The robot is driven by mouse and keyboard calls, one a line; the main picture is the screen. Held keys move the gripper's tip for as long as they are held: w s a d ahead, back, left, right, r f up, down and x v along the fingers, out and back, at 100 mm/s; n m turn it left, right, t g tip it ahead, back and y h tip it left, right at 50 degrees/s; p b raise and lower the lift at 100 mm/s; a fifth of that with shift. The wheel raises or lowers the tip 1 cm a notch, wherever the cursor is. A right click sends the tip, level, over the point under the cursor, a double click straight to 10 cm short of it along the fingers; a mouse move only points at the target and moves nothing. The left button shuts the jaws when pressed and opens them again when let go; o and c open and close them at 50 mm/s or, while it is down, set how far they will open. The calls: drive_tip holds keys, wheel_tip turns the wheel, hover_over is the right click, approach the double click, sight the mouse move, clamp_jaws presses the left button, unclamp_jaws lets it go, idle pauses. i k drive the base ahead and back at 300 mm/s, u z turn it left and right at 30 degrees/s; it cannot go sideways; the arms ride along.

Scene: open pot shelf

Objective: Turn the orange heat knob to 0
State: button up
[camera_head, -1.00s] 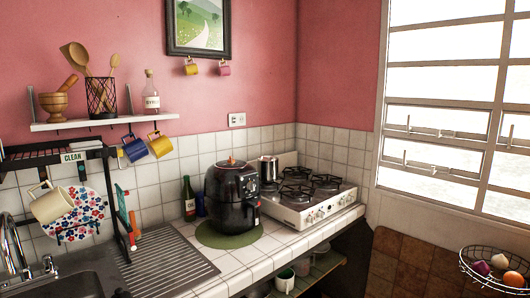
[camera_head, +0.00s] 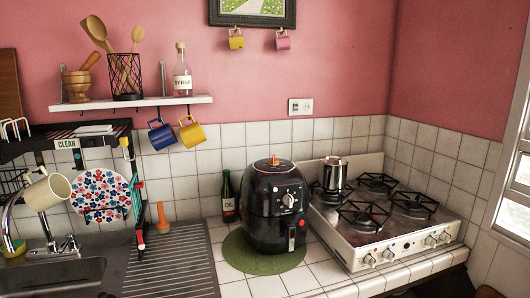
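The black air fryer (camera_head: 268,215) stands on the tiled counter, left of the stove. A small orange knob (camera_head: 274,161) sits on top of its lid; its setting is too small to read. A round dial (camera_head: 288,200) is on the fryer's front, with a light-coloured face. My gripper is not in view, and nothing touches the fryer.
The fryer stands on a round green mat (camera_head: 236,249). A dark green bottle (camera_head: 228,203) is just left of it. The white stove (camera_head: 345,243) is on the right, with a metal pot (camera_head: 333,173). A sink (camera_head: 64,280) is at left.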

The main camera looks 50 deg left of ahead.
sight(273, 161)
drive_tip(key=u, duration=0.65)
drive_tip(key=i, duration=0.95)
drive_tip(key=u, duration=0.9)
